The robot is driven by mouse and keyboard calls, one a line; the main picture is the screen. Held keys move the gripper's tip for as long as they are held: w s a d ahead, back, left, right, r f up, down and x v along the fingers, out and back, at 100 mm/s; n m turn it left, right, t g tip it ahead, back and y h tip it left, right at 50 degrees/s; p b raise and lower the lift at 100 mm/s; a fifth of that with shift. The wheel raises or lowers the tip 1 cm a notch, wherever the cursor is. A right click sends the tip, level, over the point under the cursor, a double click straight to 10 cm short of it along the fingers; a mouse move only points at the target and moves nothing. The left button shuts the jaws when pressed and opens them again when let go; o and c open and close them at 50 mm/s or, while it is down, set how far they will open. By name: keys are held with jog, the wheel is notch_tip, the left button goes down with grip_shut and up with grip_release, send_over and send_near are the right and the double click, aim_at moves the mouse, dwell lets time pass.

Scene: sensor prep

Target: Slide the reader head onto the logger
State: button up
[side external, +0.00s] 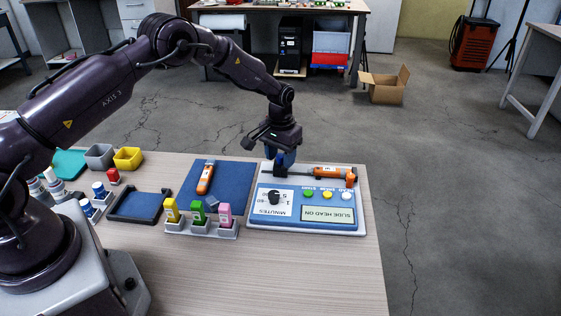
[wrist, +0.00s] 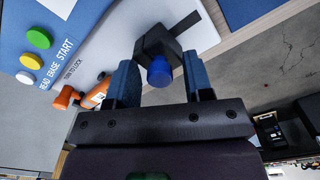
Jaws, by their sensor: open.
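The reader head is a black block with a blue knob; in the wrist view the reader head (wrist: 157,42) lies between and just beyond my fingertips, knob towards me. In the side view the reader head (side external: 268,171) is partly hidden under my gripper (side external: 281,158). In the wrist view my gripper (wrist: 161,66) has its blue fingers apart, one each side of the knob, with gaps showing. The orange logger (side external: 328,171) lies along the back of the white station (side external: 362,222), right of the head and apart from it. Its end (wrist: 95,96) shows in the wrist view.
The station's blue panel (side external: 285,223) has a dial, three buttons and a display reading "SLIDE HEAD ON". Another orange device (side external: 206,178) lies on a blue mat (side external: 233,190).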

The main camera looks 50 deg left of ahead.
jog(key=shift+c, duration=0.2)
jog(key=c, duration=0.6)
